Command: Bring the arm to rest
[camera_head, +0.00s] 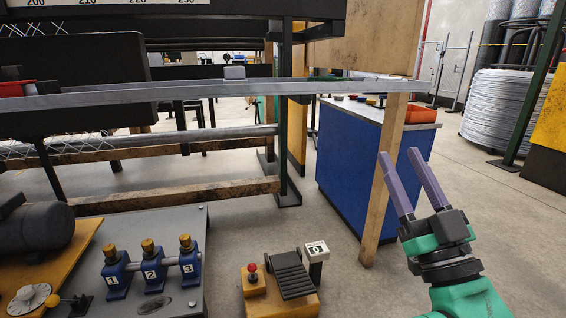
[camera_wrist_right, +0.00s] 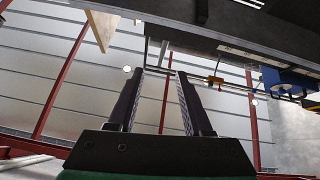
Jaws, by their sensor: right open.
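My right gripper (camera_head: 402,175) is in the right part of the head view, raised in free air in front of the blue cabinet and the wooden post. Its two purple-grey fingers point up and are apart, with nothing between them. In the right wrist view the same gripper (camera_wrist_right: 159,75) shows two dark parallel fingers with an empty gap, facing up toward the ceiling and a dark overhead beam. My left gripper is not in the head view.
A wooden post (camera_head: 382,190) and a blue cabinet (camera_head: 350,160) stand left of my right gripper. A long metal rail (camera_head: 300,88) crosses above. Numbered blue valves (camera_head: 153,270) and a pedal box (camera_head: 290,275) are low in front. Wire coils (camera_head: 505,110) stand at right; the floor between is clear.

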